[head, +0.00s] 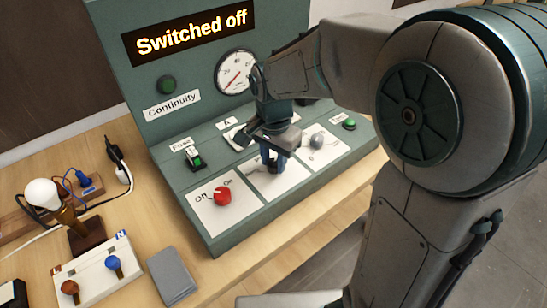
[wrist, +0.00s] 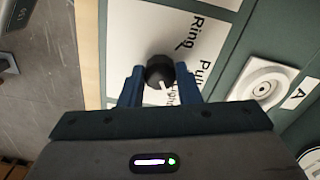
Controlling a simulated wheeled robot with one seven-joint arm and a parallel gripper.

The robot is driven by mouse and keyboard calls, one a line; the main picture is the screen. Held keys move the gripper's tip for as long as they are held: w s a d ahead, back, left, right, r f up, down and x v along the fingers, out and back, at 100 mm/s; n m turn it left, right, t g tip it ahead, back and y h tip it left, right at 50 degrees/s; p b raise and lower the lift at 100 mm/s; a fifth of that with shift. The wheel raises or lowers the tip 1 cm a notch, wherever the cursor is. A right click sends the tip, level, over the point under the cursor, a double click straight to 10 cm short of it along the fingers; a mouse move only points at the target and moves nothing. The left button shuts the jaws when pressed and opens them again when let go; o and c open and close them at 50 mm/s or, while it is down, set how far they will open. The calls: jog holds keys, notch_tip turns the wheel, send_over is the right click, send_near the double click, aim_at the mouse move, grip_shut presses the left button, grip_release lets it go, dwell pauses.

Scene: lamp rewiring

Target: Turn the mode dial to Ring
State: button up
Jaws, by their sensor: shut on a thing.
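The mode dial (wrist: 159,70) is a round black knob with a white pointer, on a white panel in the wrist view. The pointer is toward the lower right, near a partly hidden label that seems to read Light. The Ring label (wrist: 190,32) is at the upper right of the knob, with Pull to its right. My gripper (wrist: 160,80) has its two blue fingers on either side of the knob, shut on it. In the head view my gripper (head: 272,158) reaches down to the middle white panel of the green console (head: 225,170) and hides the dial.
The console display (head: 190,36) reads Switched off. A red Off/On knob (head: 222,195) is left of my gripper, and a grey knob (head: 317,141) is close on its right. A bulb lamp (head: 42,193), a terminal board (head: 92,270) and a grey block (head: 171,275) stand on the table.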

jog(key=shift+n, duration=0.3)
jog(key=n, duration=1.3)
jog(key=shift+d+r+n, duration=0.1)
jog(key=shift+n, duration=0.2)
jog(key=n, duration=0.5)
jog(key=shift+p, duration=0.4)
jog(key=shift+n+p, duration=0.35)
jog(key=shift+n, duration=2.05)
jog(key=o, duration=1)
